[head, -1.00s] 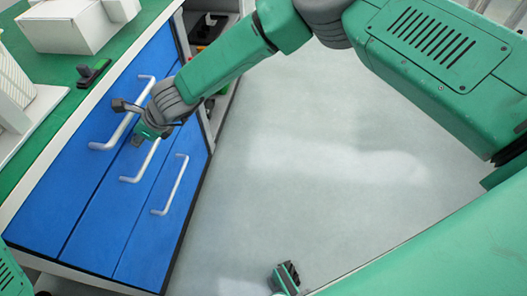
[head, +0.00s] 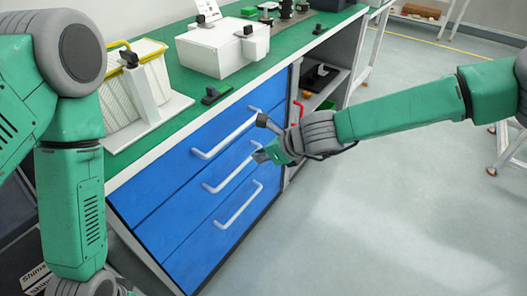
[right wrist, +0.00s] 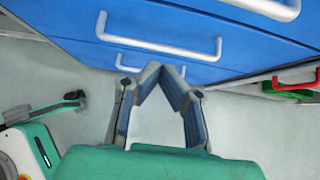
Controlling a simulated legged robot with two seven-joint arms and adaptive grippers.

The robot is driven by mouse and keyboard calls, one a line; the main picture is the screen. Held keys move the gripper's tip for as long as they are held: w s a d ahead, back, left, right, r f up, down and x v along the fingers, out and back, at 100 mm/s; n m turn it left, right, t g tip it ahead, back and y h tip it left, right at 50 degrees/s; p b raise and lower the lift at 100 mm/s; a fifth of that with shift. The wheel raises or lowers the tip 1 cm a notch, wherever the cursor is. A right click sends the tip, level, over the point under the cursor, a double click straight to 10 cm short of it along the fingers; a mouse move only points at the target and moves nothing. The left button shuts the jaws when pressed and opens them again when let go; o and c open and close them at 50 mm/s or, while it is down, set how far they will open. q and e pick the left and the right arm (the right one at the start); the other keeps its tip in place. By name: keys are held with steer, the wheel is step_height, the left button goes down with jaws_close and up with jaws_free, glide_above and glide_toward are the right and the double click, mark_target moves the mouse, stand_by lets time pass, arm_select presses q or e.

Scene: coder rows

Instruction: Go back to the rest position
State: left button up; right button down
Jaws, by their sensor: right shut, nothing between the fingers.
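My right gripper (head: 262,155) reaches in from the right in the head view, in front of the blue drawers (head: 170,231). In the right wrist view its fingers (right wrist: 161,70) come together at the tips with nothing between them. It appears near the drawer handles (head: 230,176); whether it touches one cannot be told from the head view. In the right wrist view the white handles (right wrist: 160,45) lie beyond the fingertips, apart from them. My left arm (head: 76,210) hangs down at the left of the head view; its gripper is out of frame.
The drawers look shut. A green-topped bench (head: 176,125) above them carries a white box (head: 215,50), a wire-framed rack (head: 130,85) and a small black item (head: 215,94). Open shelves (head: 325,85) stand right of the drawers. Grey floor (head: 400,220) at right is clear.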

steer(key=s+d+f+n+g+h, duration=0.1)
steer(key=s+d+f+n+h, duration=0.1)
steer(key=s+d+f+n, duration=0.7)
steer(key=s+d+f+n+g+h, duration=0.2)
steer(key=s+d+f+n, duration=0.3)
steer(key=s, duration=0.7)
steer(key=s+d+n+g+h, duration=0.1)
steer(key=s+d+n+h, duration=0.2)
steer(key=s+d+n, duration=0.8)
steer(key=s+d, duration=0.2)
steer(key=d, duration=0.3)
steer(key=shift+s+d+f, duration=0.15)
steer(key=shift+s+d, duration=0.15)
steer(key=shift+s, duration=0.1)
steer(key=shift+w+a, duration=0.1)
steer(key=shift+w, duration=0.05)
